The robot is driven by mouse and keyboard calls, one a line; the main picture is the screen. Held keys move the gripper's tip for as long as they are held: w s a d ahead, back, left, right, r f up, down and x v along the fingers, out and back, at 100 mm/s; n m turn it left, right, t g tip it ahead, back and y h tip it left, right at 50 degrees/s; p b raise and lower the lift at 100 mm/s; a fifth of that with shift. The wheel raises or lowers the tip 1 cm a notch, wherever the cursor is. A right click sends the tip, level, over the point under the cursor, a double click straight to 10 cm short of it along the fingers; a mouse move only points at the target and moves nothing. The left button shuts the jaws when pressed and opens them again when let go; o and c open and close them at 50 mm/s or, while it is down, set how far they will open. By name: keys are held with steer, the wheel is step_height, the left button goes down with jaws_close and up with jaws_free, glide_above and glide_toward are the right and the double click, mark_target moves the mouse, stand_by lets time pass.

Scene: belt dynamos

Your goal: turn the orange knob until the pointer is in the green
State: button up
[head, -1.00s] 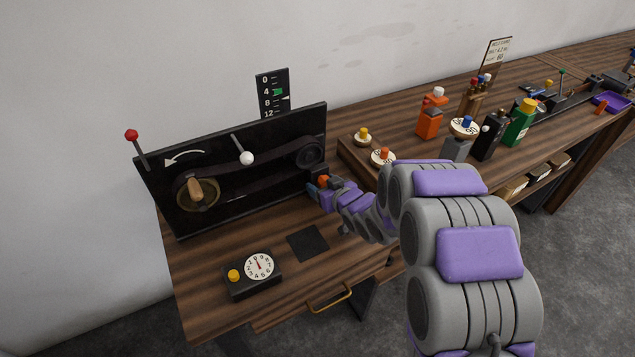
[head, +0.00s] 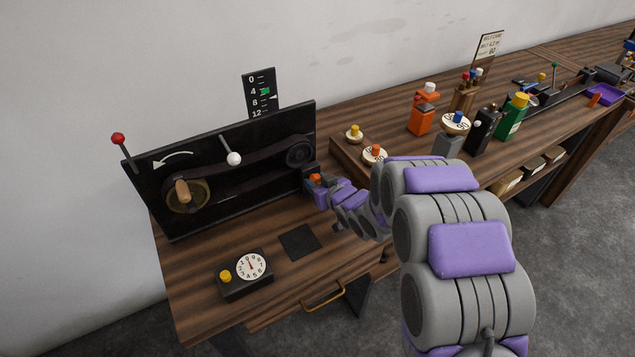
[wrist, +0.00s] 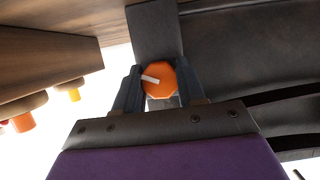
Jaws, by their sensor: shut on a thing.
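The orange knob (head: 315,178) sits at the right end of the black belt machine. My gripper (head: 318,184) is at the knob, with its fingers on both sides of it. In the wrist view the orange knob (wrist: 160,82), with a white mark slanting on its face, is held between the fingers of my gripper (wrist: 157,92). The black scale (head: 259,94) stands behind the machine, numbered 0 to 12 downward. Its green patch (head: 265,91) is near 4. The small white pointer (head: 273,97) at the right edge appears a little below the green.
The machine's black panel (head: 290,128) carries a red-tipped lever (head: 118,139), a white-tipped lever (head: 234,158) and a wheel with a wooden handle (head: 183,192). A dial box with a yellow button (head: 225,276) sits in front. Bottles and tools crowd the bench at right.

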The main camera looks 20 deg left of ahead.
steer(key=shift+r+p, duration=0.1)
steer(key=shift+p, duration=0.75)
